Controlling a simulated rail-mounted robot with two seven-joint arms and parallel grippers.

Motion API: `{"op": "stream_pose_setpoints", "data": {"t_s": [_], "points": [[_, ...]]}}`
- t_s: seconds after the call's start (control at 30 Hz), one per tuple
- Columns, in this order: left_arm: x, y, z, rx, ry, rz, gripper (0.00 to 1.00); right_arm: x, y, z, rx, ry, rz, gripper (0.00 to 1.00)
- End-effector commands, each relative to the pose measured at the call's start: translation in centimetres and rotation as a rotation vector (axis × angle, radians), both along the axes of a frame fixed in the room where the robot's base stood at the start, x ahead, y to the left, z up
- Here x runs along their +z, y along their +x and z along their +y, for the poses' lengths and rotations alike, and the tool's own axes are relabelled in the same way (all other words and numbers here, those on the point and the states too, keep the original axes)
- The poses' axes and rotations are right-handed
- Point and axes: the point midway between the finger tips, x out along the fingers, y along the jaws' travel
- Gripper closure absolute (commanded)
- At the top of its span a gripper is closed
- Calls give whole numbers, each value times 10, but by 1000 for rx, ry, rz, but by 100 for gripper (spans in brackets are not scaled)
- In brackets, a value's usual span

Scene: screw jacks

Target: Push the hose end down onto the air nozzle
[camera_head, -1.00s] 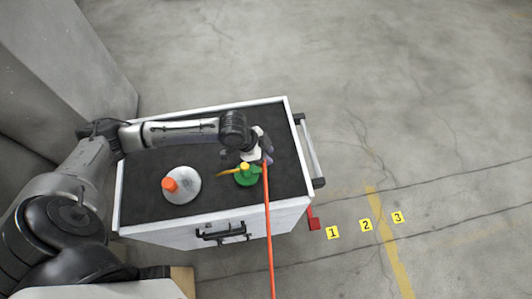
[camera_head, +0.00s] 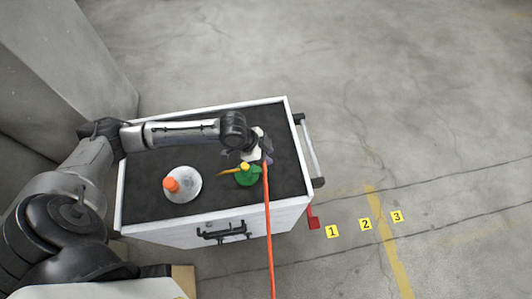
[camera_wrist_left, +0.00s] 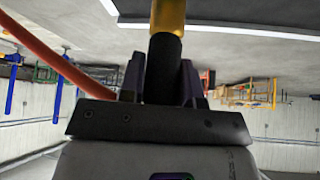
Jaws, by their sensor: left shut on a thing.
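My left gripper (camera_head: 264,159) is over the right part of the cart top, beside the green-based piece (camera_head: 248,178) with a yellow top (camera_head: 245,167). In the left wrist view its fingers are shut on a black cylindrical hose end (camera_wrist_left: 164,62). A yellow part (camera_wrist_left: 168,15) lies in line with the black end's far tip; I cannot tell whether it is inside it or only touching. The orange-red hose (camera_head: 268,230) runs from the gripper over the cart's front edge. The air nozzle cannot be told apart clearly in the head view. My right gripper is not in view.
A grey disc-shaped piece with an orange top (camera_head: 183,185) stands left on the cart's dark mat (camera_head: 150,150). The cart has a raised white rim and a side handle (camera_head: 309,150). Numbered yellow markers (camera_head: 332,231) lie on the floor to the right.

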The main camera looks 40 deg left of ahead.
Motion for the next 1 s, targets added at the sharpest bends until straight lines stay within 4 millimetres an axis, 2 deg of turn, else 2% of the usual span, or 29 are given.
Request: {"op": "stream_pose_setpoints", "data": {"t_s": [0.37, 1.0], "points": [[-3, 0, 0, 0, 0, 0, 96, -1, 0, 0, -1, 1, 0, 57], [-21, 0, 0, 0, -1, -1, 96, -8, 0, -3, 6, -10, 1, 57]]}}
